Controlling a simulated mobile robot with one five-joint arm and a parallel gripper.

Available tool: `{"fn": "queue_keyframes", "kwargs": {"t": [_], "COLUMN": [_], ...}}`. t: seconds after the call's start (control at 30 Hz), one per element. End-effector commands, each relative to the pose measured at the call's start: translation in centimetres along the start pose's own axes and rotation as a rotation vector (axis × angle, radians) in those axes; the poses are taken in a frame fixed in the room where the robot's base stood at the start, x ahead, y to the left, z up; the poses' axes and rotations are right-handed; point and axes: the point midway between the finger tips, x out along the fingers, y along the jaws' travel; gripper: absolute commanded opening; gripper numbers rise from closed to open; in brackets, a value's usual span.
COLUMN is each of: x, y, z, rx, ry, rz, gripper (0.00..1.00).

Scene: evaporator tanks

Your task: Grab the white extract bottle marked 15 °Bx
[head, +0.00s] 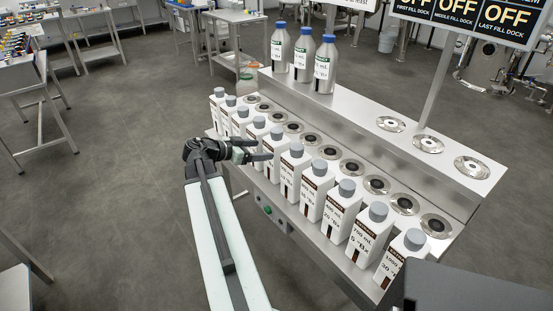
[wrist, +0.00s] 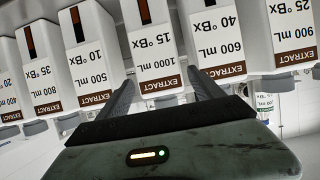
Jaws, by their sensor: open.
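The white extract bottle marked 1000 mL, 15 °Bx (wrist: 153,45) appears upside down in the middle of the wrist view, with a brown EXTRACT band and a grey cap. My gripper (wrist: 160,84) is open, with one dark finger toward each side of this bottle. The finger tips reach near the gaps beside it; contact cannot be told. In the head view my gripper (head: 264,150) is at the front of the bottle row, by a grey-capped white bottle (head: 274,146) that it partly covers. The label there is too small to read.
Close neighbours are the 500 mL bottle (wrist: 92,55) and the 600 mL, 40 °Bx bottle (wrist: 220,40). Round steel docks (head: 376,185) lie behind the row. Blue-capped bottles (head: 325,65) stand on the upper ledge. The floor (head: 110,170) at left is clear.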

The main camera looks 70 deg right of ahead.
Motion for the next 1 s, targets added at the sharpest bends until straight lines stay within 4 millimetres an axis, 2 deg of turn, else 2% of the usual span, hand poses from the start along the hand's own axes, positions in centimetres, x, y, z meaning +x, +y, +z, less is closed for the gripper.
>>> {"fn": "queue_keyframes", "kwargs": {"t": [0.03, 0.13, 0.47, 0.7, 0.93, 1.0], "x": [1.3, 2.7, 4.3, 8.3, 8.5, 8.5], "y": [-0.1, -0.1, 0.0, 0.1, 0.2, 0.2], "z": [0.4, 0.3, 0.3, 0.5, 0.3, 0.2], "rx": [0.000, -0.001, -0.001, -0.001, -0.002, -0.002], "ry": [0.000, 0.000, -0.001, -0.002, -0.002, -0.002], "rz": [0.002, 0.001, 0.001, 0.001, -0.001, -0.001], "gripper": [0.76, 0.76, 0.76, 0.76, 0.76, 0.57]}}
